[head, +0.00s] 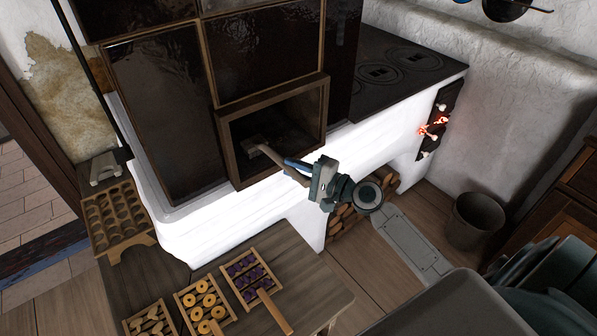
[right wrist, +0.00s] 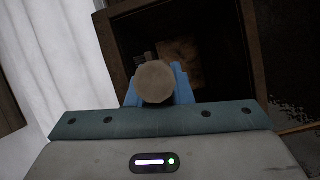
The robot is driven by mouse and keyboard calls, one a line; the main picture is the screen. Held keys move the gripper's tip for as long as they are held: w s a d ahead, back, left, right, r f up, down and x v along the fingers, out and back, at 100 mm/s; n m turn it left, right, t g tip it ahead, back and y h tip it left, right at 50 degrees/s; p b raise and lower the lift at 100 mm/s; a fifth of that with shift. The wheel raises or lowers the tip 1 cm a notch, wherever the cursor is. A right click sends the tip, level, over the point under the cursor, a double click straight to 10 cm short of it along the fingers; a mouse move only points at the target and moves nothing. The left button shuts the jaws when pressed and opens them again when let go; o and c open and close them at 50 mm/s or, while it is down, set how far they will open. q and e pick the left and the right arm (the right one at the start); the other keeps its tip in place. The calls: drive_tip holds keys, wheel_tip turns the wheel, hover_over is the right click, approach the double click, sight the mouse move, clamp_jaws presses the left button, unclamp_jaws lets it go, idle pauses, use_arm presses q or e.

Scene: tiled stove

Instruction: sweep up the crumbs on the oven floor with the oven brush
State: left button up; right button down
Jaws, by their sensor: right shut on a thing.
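The oven brush (head: 270,153) has a wooden handle and a head that lies just inside the oven opening. My right gripper (head: 297,168) is shut on its handle in front of the opening. In the right wrist view the round handle end (right wrist: 155,81) sits between the blue fingers, and part of the brush head shows beyond it. The oven (head: 290,119) is a dark recess with a wooden-looking frame. Its floor (right wrist: 182,62) shows a lighter brownish patch; I cannot make out single crumbs. My left gripper is not in view.
A table (head: 305,285) in front holds racks of purple (head: 247,277), yellow (head: 201,300) and pale pieces (head: 150,322). A holed wooden stand (head: 117,214) is at left. The stove top (head: 395,70) and a glowing firebox (head: 436,125) are at right. A bucket (head: 474,222) stands on the floor.

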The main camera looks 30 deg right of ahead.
sight(303, 176)
drive_tip(key=shift+w+a, duration=0.15)
drive_tip(key=shift+w, duration=0.75)
drive_tip(key=shift+w+a, duration=0.15)
drive_tip(key=shift+w, duration=0.75)
drive_tip(key=shift+s+d+b, duration=0.15)
drive_tip(key=shift+s, duration=1)
drive_tip(key=shift+s+d+b, duration=0.2)
drive_tip(key=shift+s, duration=1)
drive_tip(key=shift+s+d+b, duration=0.15)
drive_tip(key=shift+s, duration=1)
drive_tip(key=shift+r, duration=0.1)
drive_tip(key=shift+r+p, duration=1.2)
drive_tip(key=shift+r, duration=0.1)
drive_tip(key=shift+f, duration=0.1)
